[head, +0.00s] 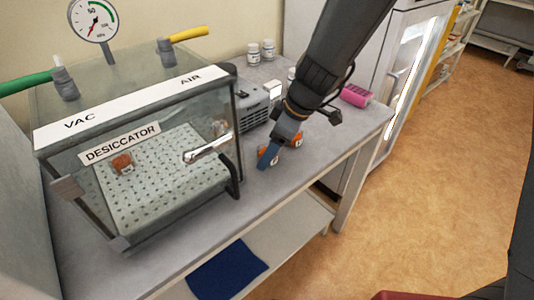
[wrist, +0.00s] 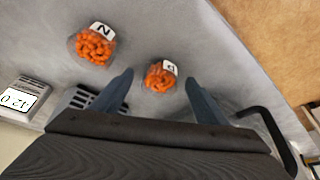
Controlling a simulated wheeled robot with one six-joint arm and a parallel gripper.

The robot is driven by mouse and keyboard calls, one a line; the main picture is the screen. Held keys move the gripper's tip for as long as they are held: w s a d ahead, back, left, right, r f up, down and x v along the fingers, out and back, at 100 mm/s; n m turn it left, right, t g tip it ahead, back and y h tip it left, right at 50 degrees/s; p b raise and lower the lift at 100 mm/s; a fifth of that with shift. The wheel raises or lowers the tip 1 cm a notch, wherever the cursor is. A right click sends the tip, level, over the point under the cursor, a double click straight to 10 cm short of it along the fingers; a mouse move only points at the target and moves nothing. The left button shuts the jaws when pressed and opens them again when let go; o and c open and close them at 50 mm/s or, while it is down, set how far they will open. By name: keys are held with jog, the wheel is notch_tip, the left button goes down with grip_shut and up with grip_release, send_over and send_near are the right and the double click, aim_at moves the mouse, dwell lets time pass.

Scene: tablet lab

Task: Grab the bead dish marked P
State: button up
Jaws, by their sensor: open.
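The bead dish marked P (wrist: 158,77) is a small clear dish of orange beads with a white label; its letter is small and turned, but looks like a P. In the wrist view it lies between the fingertips of my open gripper (wrist: 160,79), touching neither visibly. A second dish of orange beads, marked N (wrist: 95,46), sits up and left of it. In the head view my gripper (head: 269,158) points down over the bench, partly hiding one orange dish (head: 263,152); another dish (head: 296,141) is just right of it. How high the fingertips are is unclear.
A glass desiccator (head: 150,190) with a dark side handle (head: 234,178) stands left of my gripper and holds another orange dish (head: 122,163). A grey balance (head: 255,105) is behind. A pink rack (head: 356,95) lies right. The bench's front edge is close.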

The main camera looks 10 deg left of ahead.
jog(key=c, duration=1.2)
jog(key=shift+o, duration=0.2)
jog(key=shift+r, duration=0.15)
